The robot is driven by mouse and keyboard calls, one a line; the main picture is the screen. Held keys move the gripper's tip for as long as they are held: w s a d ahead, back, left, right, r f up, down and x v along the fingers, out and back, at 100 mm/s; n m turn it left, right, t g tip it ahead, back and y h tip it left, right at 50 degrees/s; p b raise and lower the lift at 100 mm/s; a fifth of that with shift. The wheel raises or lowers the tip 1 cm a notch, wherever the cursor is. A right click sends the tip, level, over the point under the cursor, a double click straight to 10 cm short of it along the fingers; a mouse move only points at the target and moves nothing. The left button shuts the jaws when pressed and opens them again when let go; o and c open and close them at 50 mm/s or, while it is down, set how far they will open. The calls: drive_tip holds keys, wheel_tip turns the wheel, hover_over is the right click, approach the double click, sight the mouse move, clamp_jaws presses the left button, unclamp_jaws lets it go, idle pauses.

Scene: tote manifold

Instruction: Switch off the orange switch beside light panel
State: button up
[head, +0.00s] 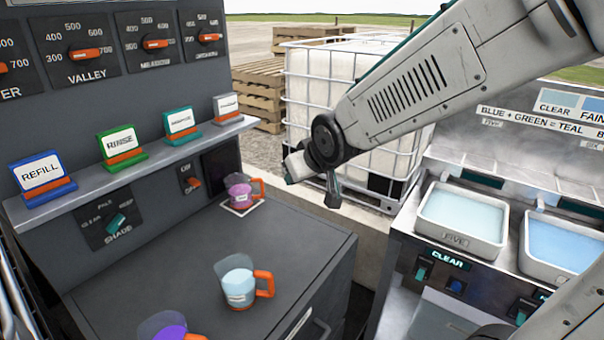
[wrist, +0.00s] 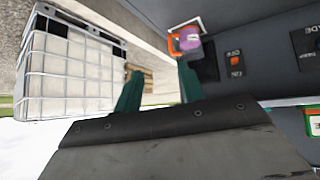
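The orange switch (head: 193,183) sits on a small dark plate on the grey front wall, under the shelf. The plate has lettering above and below the switch, too small to read surely in the head view. A dark square panel (head: 222,166), likely the light panel, is just right of it. The wrist view also shows the orange switch (wrist: 235,62) and the dark panel (wrist: 204,62) right of centre. My gripper (head: 312,185) is in the air, right of and apart from the switch. Its two green fingers (wrist: 158,90) are spread and empty. I cannot tell the switch's position.
A purple-filled mug (head: 240,192) with orange handle stands on the counter near the switch. A light blue mug (head: 238,284) and another purple one (head: 168,328) stand nearer. The shelf (head: 130,172) with several cards overhangs the switch. A caged white tank (head: 320,85) stands behind.

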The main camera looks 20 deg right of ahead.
clamp_jaws()
drive_tip(key=n+t+y, duration=0.4)
drive_tip(key=y, duration=0.4)
hover_over(194, 182)
drive_tip(key=f+v, duration=0.1)
drive_tip(key=v, duration=0.3)
wheel_tip(194, 182, down, 2)
drive_tip(key=shift+w+f, duration=0.25)
drive_tip(key=shift+f, duration=0.85)
drive_tip(key=shift+w+f, duration=0.2)
drive_tip(key=shift+f, duration=0.85)
